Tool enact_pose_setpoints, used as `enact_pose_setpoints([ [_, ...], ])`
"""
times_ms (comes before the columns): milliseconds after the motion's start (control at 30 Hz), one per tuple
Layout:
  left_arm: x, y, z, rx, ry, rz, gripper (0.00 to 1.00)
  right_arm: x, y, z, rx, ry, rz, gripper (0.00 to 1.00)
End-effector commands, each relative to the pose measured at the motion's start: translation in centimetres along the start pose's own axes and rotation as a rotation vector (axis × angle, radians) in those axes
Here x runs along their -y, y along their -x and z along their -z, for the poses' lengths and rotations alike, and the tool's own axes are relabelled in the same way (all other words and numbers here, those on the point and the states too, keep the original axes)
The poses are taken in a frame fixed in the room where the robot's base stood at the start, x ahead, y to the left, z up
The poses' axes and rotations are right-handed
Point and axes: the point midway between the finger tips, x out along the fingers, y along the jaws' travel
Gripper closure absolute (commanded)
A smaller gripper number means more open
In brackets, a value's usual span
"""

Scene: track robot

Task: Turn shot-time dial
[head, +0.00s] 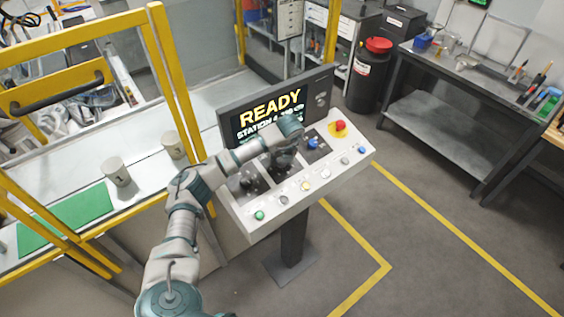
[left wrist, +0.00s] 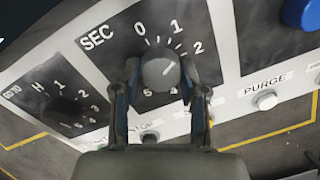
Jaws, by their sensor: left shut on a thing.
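The shot-time dial (left wrist: 161,73) is a dark round knob on a black plate marked SEC with numbers around it, in the left wrist view. In the head view my left gripper (head: 284,158) is at the middle of the sloped control panel (head: 237,212) and hides the dial. My right gripper is in neither view.
A second dial (left wrist: 62,110), marked with H and numbers, sits left of it. A blue knob (head: 312,144), a red button (head: 340,125) and several small buttons share the panel. A screen (head: 270,114) reading READY stands behind. A yellow frame (head: 170,75) is at left.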

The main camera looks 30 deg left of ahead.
Motion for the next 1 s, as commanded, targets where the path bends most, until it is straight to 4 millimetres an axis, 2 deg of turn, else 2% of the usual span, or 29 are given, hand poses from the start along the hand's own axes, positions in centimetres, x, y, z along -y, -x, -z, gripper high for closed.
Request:
enact_pose_setpoints([
  [400,0.1,0.13,-0.19,0.019,0.234,-0.008,0.93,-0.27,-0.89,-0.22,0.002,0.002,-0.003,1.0],
  [1000,0.12,0.23,-0.22,0.022,0.283,-0.01,0.93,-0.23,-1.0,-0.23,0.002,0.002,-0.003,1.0],
])
